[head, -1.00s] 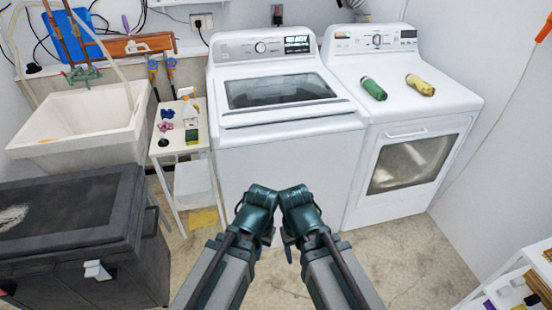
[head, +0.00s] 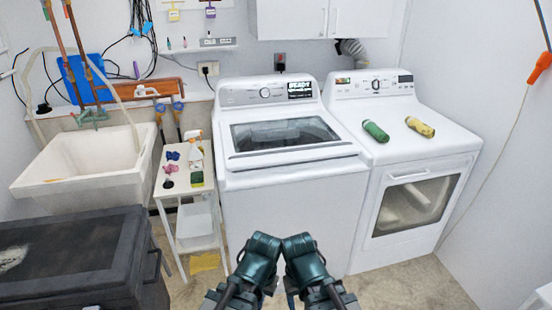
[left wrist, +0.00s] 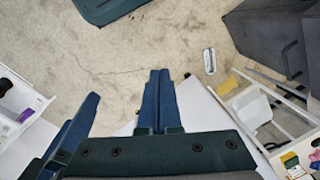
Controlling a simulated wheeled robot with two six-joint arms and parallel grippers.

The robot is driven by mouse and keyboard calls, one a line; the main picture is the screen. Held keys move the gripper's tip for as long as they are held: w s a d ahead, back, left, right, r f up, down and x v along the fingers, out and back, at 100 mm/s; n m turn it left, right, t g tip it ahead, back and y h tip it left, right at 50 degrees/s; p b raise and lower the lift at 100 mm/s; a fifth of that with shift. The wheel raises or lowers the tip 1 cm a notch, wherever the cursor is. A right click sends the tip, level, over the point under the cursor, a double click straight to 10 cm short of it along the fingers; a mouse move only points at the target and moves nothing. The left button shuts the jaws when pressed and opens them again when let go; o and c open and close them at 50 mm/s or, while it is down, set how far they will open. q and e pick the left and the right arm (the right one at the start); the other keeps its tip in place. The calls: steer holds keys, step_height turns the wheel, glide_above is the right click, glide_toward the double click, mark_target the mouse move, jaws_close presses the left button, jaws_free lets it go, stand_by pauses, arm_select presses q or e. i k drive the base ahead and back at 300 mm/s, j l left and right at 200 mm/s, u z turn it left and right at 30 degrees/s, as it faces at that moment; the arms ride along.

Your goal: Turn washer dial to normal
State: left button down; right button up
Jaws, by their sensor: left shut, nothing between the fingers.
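The white top-loading washer (head: 290,180) stands in the middle of the head view. Its round dial (head: 265,92) sits on the back panel, left of a dark lit display (head: 300,89); the dial's setting is too small to read. Both my arms are folded low in front of the washer, well apart from the dial. In the left wrist view my left gripper (left wrist: 160,76) points over the floor, its fingers together and empty. A blue part at the left of that view may belong to my right gripper; my right fingers do not show clearly.
A white side table (head: 175,188), a sink (head: 85,165) and a dark chest (head: 75,260) are at left. Bare floor shows in front.

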mark_target(264, 92)
steer(key=i+l+z, duration=0.25)
steer(key=i+l, duration=0.15)
steer(key=i+l+z, duration=0.25)
steer(key=i, duration=0.3)
